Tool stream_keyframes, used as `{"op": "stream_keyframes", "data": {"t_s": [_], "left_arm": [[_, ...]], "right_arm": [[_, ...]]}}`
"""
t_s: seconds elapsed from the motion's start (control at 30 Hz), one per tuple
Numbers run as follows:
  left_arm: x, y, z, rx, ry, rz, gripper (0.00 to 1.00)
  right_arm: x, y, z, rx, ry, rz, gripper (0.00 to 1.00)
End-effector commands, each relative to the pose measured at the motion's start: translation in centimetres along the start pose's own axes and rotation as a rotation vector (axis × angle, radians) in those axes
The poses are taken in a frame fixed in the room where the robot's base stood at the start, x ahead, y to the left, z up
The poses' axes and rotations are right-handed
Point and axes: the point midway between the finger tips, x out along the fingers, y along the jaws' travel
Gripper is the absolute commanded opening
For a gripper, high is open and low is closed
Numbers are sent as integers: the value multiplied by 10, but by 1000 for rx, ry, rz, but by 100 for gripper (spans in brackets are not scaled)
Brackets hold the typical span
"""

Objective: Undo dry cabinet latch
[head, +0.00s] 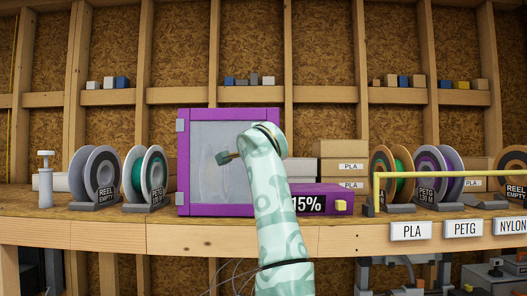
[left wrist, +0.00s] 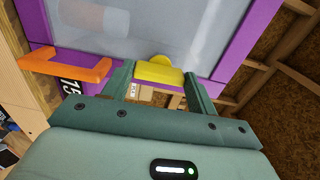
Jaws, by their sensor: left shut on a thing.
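The dry cabinet has a purple frame (head: 228,113) and a clear door (head: 205,135), which sits flush and looks closed. It stands on the wooden bench. My left arm rises in front of the cabinet's right side and hides the latch in the head view. In the left wrist view, the yellow latch (left wrist: 159,74) lies at the purple door edge, between the fingers of my left gripper (left wrist: 160,84). The gripper is shut on it. An orange handle (left wrist: 64,67) sits on the frame to the left in that view. My right gripper is out of view.
Right of the cabinet is a purple unit (head: 322,192) reading 15%, with cardboard boxes (head: 340,149) behind. Spools (head: 152,172) stand on both sides. A yellow rail (head: 440,174) runs above the bench at the right. A white pump bottle (head: 45,182) stands far left.

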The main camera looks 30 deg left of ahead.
Motion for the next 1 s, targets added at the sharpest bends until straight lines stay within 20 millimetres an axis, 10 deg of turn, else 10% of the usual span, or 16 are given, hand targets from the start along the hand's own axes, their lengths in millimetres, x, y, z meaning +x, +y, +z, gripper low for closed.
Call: {"op": "stream_keyframes", "data": {"t_s": [0.17,0.2,0.27,0.67,1.0], "left_arm": [[0,1,0,-1,0,3,35],[0,1,0,0,0,3,66],[0,1,0,0,0,2,80],[-10,2,0,0,0,-1,80],[-94,5,0,-1,-1,-2,80]], "right_arm": [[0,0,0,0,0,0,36],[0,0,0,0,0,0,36],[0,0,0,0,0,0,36],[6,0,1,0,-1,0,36],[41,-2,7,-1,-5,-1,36]]}}
